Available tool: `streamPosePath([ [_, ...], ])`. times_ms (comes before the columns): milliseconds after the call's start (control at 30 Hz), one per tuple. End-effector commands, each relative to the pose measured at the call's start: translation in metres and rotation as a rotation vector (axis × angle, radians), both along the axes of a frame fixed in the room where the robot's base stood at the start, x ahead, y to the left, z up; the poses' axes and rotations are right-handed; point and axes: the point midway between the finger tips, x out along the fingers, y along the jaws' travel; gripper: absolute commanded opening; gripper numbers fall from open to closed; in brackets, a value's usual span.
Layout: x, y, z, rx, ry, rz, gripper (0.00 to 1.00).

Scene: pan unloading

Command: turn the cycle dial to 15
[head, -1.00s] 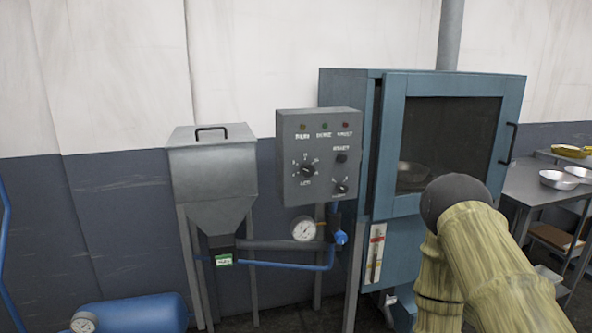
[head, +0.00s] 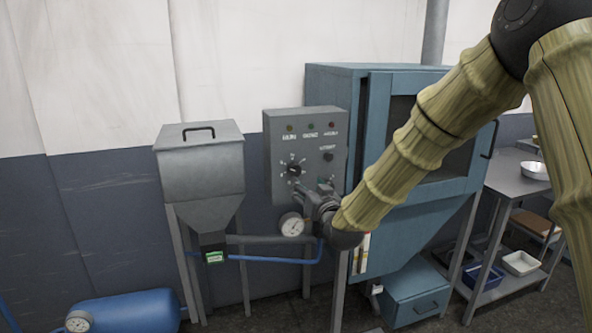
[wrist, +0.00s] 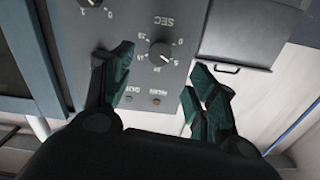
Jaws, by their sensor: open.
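The grey control box (head: 306,125) carries a round black dial (head: 294,170) on its left side, ringed by small marks. In the wrist view the same dial (wrist: 162,52) appears upside down, with numbers around it and the letters SEC above. I cannot read its pointer setting surely. My gripper (head: 310,197) is in front of the box's lower part, below and right of the dial in the head view. In the wrist view my gripper (wrist: 158,68) has its two dark green fingers spread and empty, one to each side of the dial's picture. Contact is not visible.
A start button (head: 328,156) sits right of the dial; a lower right knob is partly hidden by my gripper. A metal hopper (head: 202,170) stands left, and the blue cabinet (head: 400,230) stands close on the right.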

Motion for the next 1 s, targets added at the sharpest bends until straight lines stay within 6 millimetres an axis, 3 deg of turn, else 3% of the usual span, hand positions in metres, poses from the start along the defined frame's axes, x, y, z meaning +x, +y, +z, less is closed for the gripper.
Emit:
streamPosePath([
  [233, 0.019, 0.007, 0.008, 0.001, -0.010, 0.001, 0.58],
  [700, 0.087, 0.029, 0.008, 0.001, -0.010, 0.002, 0.58],
  [1000, 0.103, 0.034, 0.006, 0.001, -0.010, 0.002, 0.58],
])
